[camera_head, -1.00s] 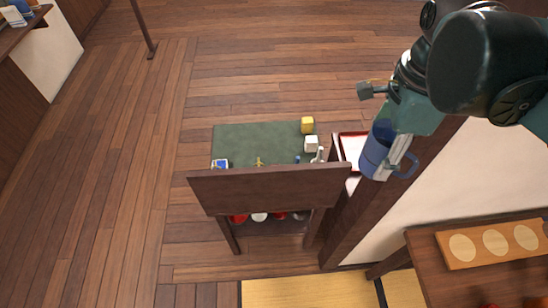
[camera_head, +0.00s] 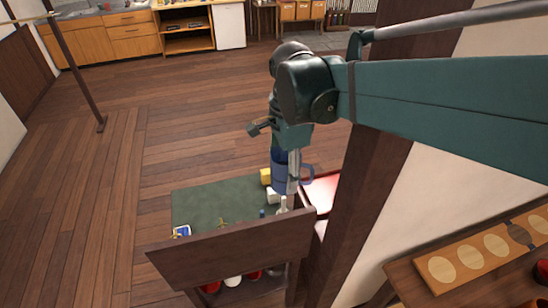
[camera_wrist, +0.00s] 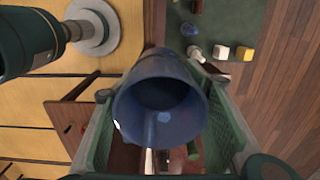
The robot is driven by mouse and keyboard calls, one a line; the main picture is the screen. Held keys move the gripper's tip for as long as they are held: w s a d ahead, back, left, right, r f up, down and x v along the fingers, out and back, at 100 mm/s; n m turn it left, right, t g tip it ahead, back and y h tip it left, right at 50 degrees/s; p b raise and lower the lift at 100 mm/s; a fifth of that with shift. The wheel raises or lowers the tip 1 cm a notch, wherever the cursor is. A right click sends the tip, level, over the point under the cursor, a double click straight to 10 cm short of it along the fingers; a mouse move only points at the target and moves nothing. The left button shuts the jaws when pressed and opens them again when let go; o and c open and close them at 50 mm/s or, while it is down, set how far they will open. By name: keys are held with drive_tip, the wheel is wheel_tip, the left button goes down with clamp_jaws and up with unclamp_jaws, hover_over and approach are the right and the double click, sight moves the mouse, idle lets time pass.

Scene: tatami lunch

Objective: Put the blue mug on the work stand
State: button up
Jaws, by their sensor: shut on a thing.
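The blue mug (camera_head: 279,170) is held in my gripper (camera_head: 292,178), which is shut on it.
A yellow block (camera_head: 266,176) and a white block (camera_head: 272,195) stand on the right part of the green top. A blue-and-yellow item (camera_head: 182,231) lies at its left. A brown panel (camera_head: 235,250) rises along the near edge. A red-and-white tray (camera_head: 320,190) is to the right.

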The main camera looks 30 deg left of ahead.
drive_tip(key=w+a+f+n+b, duration=0.1)
drive_tip(key=a+f+n+b, duration=0.5)
drive_tip(key=a+f, duration=2.8)
drive_tip(key=shift+w+a+f+n, duration=0.4)
drive_tip(key=shift+a+n, duration=0.2)
drive_tip(key=shift+a, duration=1.45)
drive_tip(key=shift+f, duration=0.1)
drive_tip(key=shift+f+b, duration=0.4)
drive_tip(key=shift+f, duration=2.55)
drive_tip(key=shift+f, duration=0.15)
drive_tip(key=shift+f, duration=1.75)
drive_tip(key=shift+f+b, duration=0.2)
drive_tip(key=shift+b, duration=0.1)
drive_tip(key=o, duration=1)
drive_tip(key=shift+c, duration=0.2)
